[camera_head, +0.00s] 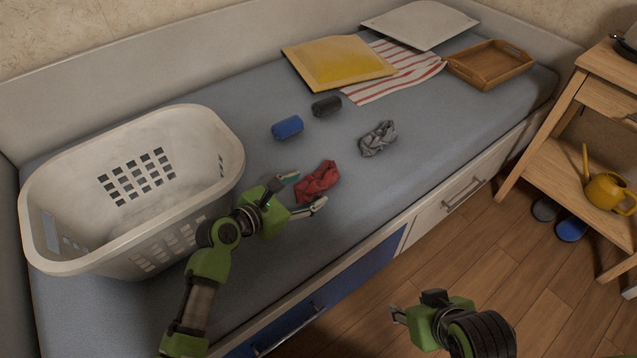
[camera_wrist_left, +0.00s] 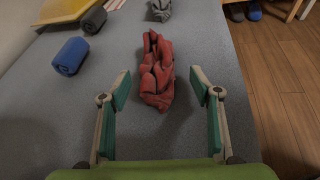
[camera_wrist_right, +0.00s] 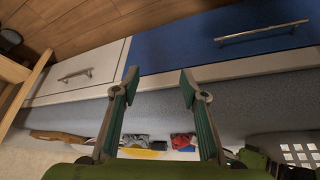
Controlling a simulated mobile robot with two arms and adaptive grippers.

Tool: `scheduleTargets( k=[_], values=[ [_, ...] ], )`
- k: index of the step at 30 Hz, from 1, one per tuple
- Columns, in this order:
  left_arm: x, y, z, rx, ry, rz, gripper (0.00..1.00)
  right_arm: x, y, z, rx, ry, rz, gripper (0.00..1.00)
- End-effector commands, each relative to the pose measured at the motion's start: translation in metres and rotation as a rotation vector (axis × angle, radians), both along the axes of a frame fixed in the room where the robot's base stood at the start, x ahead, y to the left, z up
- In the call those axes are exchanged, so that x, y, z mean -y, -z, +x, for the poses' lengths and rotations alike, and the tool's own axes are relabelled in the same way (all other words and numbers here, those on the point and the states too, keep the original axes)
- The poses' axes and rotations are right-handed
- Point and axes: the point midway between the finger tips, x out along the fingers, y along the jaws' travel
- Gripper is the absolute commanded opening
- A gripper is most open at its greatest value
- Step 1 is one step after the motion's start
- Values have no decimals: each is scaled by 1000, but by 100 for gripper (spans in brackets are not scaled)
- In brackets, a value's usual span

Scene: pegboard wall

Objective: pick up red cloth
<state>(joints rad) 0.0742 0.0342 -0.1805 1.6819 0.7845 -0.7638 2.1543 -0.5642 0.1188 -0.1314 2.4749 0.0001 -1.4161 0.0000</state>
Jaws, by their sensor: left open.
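A crumpled red cloth (camera_head: 317,182) lies on the grey-blue mattress (camera_head: 260,235), right of the white basket. My left gripper (camera_head: 303,192) is open, with its fingers on either side of the near end of the cloth. In the left wrist view the red cloth (camera_wrist_left: 157,72) lies ahead and between the open fingertips (camera_wrist_left: 158,92), with space on both sides. Whether a finger touches it cannot be told. My right gripper (camera_head: 398,312) is in front of the bed, over the floor. In the right wrist view its fingers (camera_wrist_right: 160,85) are apart and empty.
A white laundry basket (camera_head: 215,150) stands left of my left gripper. A blue roll (camera_head: 287,127), a dark roll (camera_head: 326,106) and a grey cloth (camera_head: 378,138) lie farther back.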

Motion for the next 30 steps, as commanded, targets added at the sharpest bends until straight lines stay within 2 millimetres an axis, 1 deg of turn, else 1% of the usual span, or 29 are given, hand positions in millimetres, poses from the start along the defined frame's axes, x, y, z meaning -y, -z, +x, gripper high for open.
scheduleTargets(
  k=[1,6,9,12,16,23,24,26,27,30],
  values=[
    [2,3,3,0,0,0,57,-3,-2,10,42,-4,10,40],
    [9,7,12,-1,0,-1,57,-14,-17,42,187,-15,41,40],
    [14,10,17,-1,0,-1,57,-19,-27,58,265,-21,57,40],
    [17,12,21,0,-1,-1,57,-23,-36,69,321,-25,69,40],
    [19,12,23,-1,-1,0,57,-26,-42,76,358,-28,77,40],
    [19,12,23,-1,-1,0,57,-26,-43,77,363,-28,78,40],
    [19,12,23,-1,-1,0,50,-26,-43,77,363,-28,78,40],
    [19,12,23,-1,-1,0,38,-26,-43,77,363,-28,78,40],
    [19,12,23,-1,-1,0,30,-26,-43,77,362,-28,78,40],
    [19,12,23,-1,-1,0,29,-26,-43,77,362,-28,78,40]
  ],
)
